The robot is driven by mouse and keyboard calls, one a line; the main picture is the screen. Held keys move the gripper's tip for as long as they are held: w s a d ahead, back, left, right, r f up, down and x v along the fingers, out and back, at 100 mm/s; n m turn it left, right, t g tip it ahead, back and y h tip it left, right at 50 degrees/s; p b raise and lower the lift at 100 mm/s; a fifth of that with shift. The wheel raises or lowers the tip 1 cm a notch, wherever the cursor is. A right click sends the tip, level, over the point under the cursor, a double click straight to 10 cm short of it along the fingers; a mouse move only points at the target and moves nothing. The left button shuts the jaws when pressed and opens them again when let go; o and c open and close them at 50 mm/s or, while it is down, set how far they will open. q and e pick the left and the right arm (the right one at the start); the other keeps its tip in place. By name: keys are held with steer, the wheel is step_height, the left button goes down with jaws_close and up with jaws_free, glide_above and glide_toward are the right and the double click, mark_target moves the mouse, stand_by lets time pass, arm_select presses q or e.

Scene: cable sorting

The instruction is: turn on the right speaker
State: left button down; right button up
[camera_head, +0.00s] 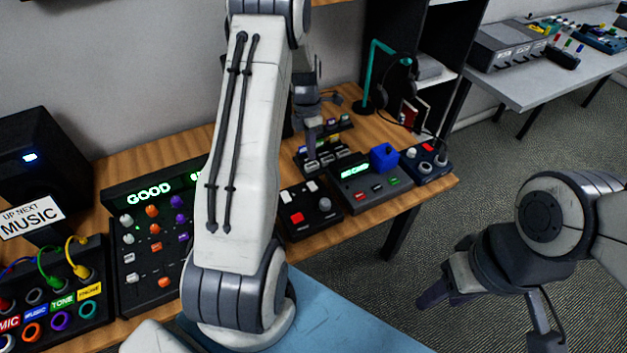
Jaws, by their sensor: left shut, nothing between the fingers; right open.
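One black speaker (42,165) stands at the far left, with a small blue-white light lit on its front. I cannot make out a right speaker; my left arm covers the middle of the table. My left gripper (317,138) is shut and empty, pointing down at the back of the table, by a small black box with light switches (325,157). I cannot tell whether it touches the box. My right gripper (488,314) is open and empty, low over the floor to the right of the table.
A mixer panel reading GOOD (140,220) and a cable patch box (60,290) are at left. A red-button box (309,210), a display console (368,184) and a knob box (426,163) line the right front. A teal headphone stand (370,75) stands behind.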

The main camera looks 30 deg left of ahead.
mark_target(314, 189)
arm_select(q)
steer(key=f, duration=0.3)
steer(key=d+f+p, duration=0.1)
steer(key=f, duration=0.3)
steer(key=f+p, duration=0.1)
steer(key=f, duration=0.3)
steer(key=shift+s+d+f, duration=0.15)
steer(key=shift+s+f, duration=0.05)
steer(key=shift+s, duration=0.2)
steer(key=shift+f, duration=0.2)
steer(key=shift+d+f, duration=0.1)
steer(key=shift+f, duration=0.3)
steer(key=shift+r, duration=0.25)
